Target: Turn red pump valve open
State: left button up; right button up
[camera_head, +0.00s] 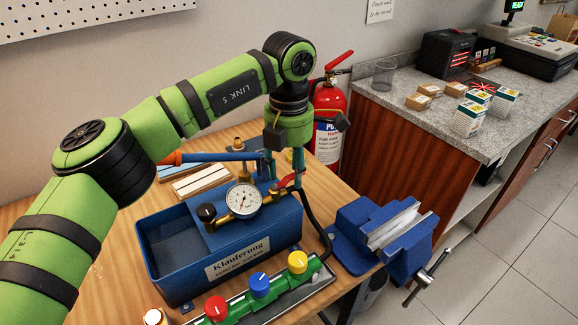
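The blue test pump (157,252) stands on the wooden bench, with a round pressure gauge (243,199) and brass fittings on top. Its red valve lever (288,181) sits at the brass fitting right of the gauge. My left gripper (284,174) points down over this lever, with its two teal fingers apart. The right fingertip is close to the lever; I cannot tell whether they touch. Nothing is clearly held between the fingers. My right gripper is not in view.
The pump's blue handle (220,156) runs just behind the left gripper. A black hose (316,222) curves down beside it. A green manifold with red (216,308), blue and yellow knobs lies in front. A blue vise (385,240) is at right, a fire extinguisher (329,100) behind.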

aim_at(289, 175)
pick_arm(q)
notch_tip(289, 175, up, 12)
dwell(0.6)
jog(key=shift+r, duration=0.1)
